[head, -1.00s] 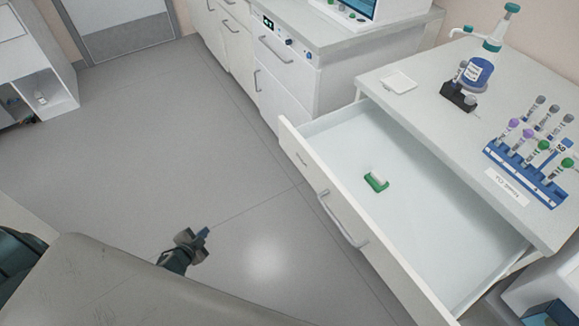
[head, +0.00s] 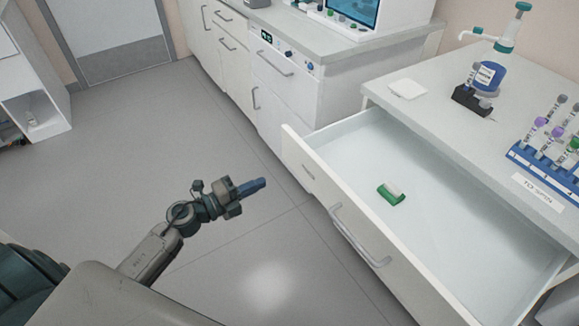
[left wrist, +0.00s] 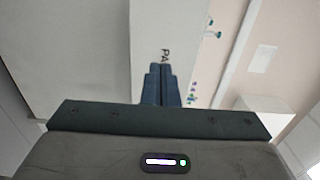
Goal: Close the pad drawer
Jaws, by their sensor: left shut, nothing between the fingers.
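The pad drawer (head: 322,188) is pulled far out of the white cabinet at the right of the head view. It has a grey bar handle (head: 358,238) on its front. A green and white item (head: 391,194) lies inside it. My left gripper (head: 262,183) is shut and empty, in front of the drawer's left end, apart from it and pointing toward it. In the left wrist view the shut fingers (left wrist: 161,85) point at a pale panel (left wrist: 165,25) with the letters "PA", partly hidden by the fingers. My right gripper is not in view.
The countertop (head: 440,113) above the drawer holds a blue-labelled bottle (head: 487,76), a blue tube rack (head: 545,172) and a white pad (head: 407,90). Other cabinets (head: 285,85) stand behind. The floor before the drawer is clear.

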